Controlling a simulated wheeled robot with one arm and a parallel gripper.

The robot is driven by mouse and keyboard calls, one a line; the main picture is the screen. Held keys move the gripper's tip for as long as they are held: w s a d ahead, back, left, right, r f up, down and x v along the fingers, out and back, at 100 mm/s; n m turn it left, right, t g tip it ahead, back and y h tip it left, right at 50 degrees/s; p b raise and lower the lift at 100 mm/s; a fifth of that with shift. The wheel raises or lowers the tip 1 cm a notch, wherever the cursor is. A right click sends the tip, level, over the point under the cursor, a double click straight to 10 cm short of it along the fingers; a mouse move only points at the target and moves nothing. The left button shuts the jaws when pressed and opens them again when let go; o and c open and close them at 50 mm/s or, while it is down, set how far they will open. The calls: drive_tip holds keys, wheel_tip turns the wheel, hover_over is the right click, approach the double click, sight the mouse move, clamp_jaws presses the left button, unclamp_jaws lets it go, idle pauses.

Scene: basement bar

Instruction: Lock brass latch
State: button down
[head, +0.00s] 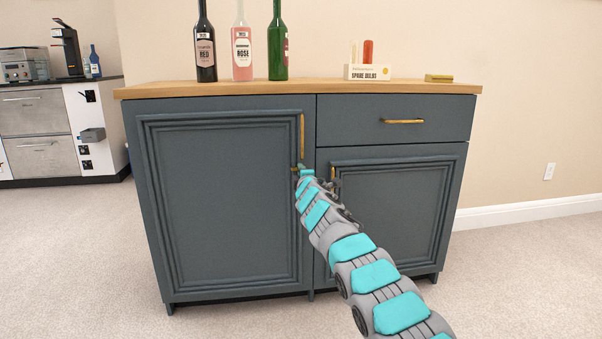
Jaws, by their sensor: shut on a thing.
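The brass latch (295,171) is a small brass piece at the right edge of the cabinet's large left door (220,210), just below that door's vertical brass handle (302,132). My gripper (301,170) is at the latch and shut on it. The arm reaches in from the lower right. The gripper covers much of the latch, so I cannot tell whether it is turned to locked or unlocked. The left door looks closed against the frame.
Three bottles (242,45), a spare bulbs holder (367,71) and a brass block (439,78) stand on the wooden top. Carpet is clear in front.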

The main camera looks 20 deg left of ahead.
drive_tip(key=c, duration=0.9)
unclamp_jaws()
